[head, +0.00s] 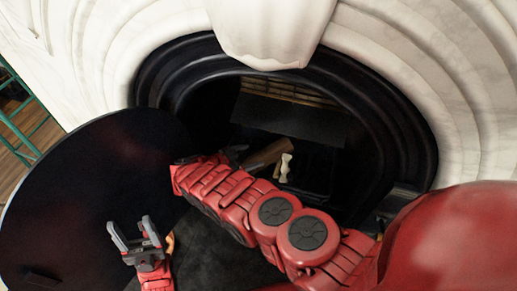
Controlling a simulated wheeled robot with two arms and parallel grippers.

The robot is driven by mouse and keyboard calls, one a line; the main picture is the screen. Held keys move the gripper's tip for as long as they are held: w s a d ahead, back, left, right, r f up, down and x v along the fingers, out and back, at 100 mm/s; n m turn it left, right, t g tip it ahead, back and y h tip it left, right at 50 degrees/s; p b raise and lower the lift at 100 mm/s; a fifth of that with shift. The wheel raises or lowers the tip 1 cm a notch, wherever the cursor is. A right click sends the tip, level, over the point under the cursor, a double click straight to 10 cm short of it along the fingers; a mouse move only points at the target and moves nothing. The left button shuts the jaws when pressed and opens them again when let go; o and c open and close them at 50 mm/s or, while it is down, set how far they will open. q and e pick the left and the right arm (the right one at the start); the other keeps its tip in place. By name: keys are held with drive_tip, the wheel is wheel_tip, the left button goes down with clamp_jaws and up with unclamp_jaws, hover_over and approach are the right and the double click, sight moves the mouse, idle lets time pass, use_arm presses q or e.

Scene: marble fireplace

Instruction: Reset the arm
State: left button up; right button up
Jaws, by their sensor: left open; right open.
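My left gripper (130,225) is at the lower left, its two grey fingers apart and pointing up, with nothing between them. It is in front of a large dark round panel. My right arm comes in from the right and stretches across the picture to the fireplace opening. My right gripper (237,153) is at the far end of this arm, largely hidden behind its red links. Its dark fingers show only in part, close to a brown log-like piece (268,154). I cannot tell whether they touch it.
The black-framed fireplace opening (290,122) lies ahead, set in white marble (400,50). A small cream object (286,168) stands inside it. The dark round panel (85,185) fills the left. A green metal frame (22,135) stands at the left edge over wooden floor.

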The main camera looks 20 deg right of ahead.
drive_tip(key=shift+s+a+r, duration=0.1)
drive_tip(key=shift+a, duration=0.1)
drive_tip(key=shift+r, duration=0.1)
